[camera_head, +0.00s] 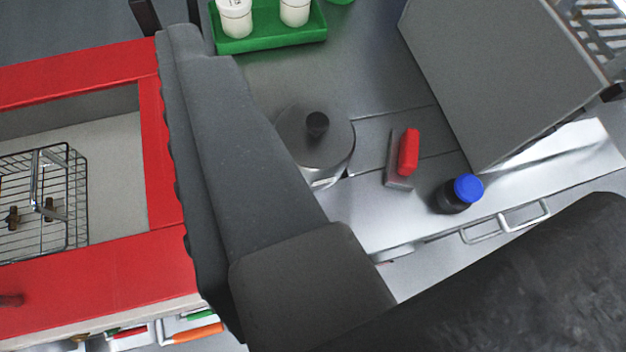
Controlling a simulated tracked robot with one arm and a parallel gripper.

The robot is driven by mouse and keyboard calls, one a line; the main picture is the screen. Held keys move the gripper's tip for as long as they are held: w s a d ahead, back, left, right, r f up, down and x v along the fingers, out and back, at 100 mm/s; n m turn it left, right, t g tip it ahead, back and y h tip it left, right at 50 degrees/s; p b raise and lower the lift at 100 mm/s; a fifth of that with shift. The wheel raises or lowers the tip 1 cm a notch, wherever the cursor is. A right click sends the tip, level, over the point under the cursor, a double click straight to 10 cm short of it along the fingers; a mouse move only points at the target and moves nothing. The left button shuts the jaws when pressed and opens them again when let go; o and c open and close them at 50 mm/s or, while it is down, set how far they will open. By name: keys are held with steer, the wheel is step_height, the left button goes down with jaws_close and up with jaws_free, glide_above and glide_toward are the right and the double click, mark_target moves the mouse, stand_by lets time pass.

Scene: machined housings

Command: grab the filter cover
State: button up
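A round grey metal cover with a black knob (316,140) sits on the steel bench, right of my gripper; it looks like the filter cover. Its lower left edge lies close to my gripper's outline in the picture, and it looks apart from it. My gripper (230,150) shows as a long dark grey finger with a serrated left edge, reaching up the picture from the bottom middle. I see no second finger clearly, so its opening cannot be judged. Nothing held is visible.
A red-rimmed basin (75,280) with a wire basket (45,200) lies left. A green tray (270,42) with white containers stands at the back. Right of the cover are a red-handled tool (408,153), a blue-capped jar (464,192) and a large grey box (500,75).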

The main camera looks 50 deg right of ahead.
steer(key=w+d+f+m+g+h, duration=0.1)
steer(key=d+f, duration=0.2)
steer(key=f, duration=0.4)
steer(key=d+f+m+h, duration=0.1)
steer(key=d+f, duration=0.2)
steer(key=f, duration=0.3)
steer(key=m+g+h+b, duration=0.1)
steer(key=h, duration=0.1)
glide_toward(319, 129)
steer(key=shift+b+x, duration=0.65)
steer(key=shift+x, duration=5)
jaws_close()
